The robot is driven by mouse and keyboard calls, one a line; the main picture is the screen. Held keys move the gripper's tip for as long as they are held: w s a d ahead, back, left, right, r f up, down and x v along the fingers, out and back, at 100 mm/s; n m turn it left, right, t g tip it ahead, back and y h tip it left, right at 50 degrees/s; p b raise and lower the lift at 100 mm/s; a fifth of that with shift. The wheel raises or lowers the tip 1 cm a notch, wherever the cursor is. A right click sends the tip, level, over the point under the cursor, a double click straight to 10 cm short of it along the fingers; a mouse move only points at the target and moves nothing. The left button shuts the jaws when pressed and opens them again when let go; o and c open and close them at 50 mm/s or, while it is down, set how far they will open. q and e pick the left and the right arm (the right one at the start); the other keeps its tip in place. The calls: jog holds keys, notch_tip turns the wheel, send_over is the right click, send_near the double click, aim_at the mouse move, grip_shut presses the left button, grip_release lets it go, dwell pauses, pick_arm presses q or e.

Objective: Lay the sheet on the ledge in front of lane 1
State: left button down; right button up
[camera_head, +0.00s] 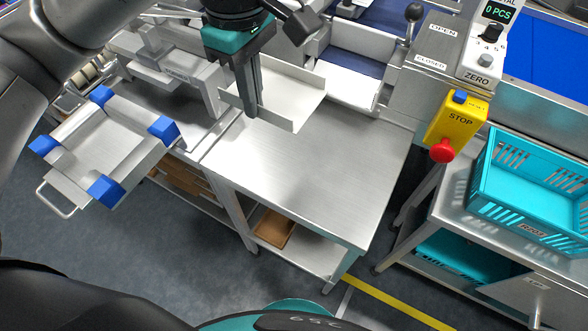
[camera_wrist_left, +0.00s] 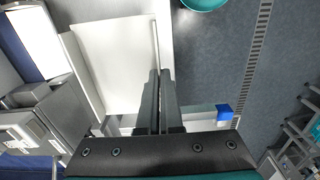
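The sheet (camera_head: 288,89) is a pale metal piece with upturned side walls. It is in the head view above the back of the steel table. My left gripper (camera_head: 248,105) points down at the sheet's left wall. In the left wrist view its two fingers (camera_wrist_left: 160,98) are close together on the thin wall of the sheet (camera_wrist_left: 112,60). The part between the fingertips is hidden. A lane with a blue bed (camera_head: 345,62) and pale front lies just behind the sheet on the right. I cannot read a lane number. My right gripper is not in view.
The steel table (camera_head: 310,175) is bare in front of the sheet. A metal tray with blue corners (camera_head: 105,150) is at left. A yellow stop box (camera_head: 457,119) with a red button and a turquoise crate (camera_head: 530,228) stand at right.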

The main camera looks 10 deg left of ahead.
pick_arm(q)
jog(key=b, duration=0.2)
send_over(267, 182)
notch_tip(267, 182, down, 15)
jog(key=shift+f, duration=0.15)
jog(key=shift+f+b, duration=0.3)
jog(key=shift+f, duration=2.05)
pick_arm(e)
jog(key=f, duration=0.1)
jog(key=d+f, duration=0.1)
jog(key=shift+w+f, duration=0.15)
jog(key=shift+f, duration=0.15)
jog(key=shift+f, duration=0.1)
pick_arm(q)
jog(key=shift+f, duration=0.2)
jog(key=c, duration=1.1)
grip_release()
jog(key=shift+r, duration=0.1)
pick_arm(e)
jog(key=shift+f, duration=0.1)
pick_arm(q)
jog(key=shift+r, duration=0.35)
notch_tip(267, 182, up, 12)
jog(key=shift+f+p, duration=0.2)
jog(key=shift+p, duration=0.45)
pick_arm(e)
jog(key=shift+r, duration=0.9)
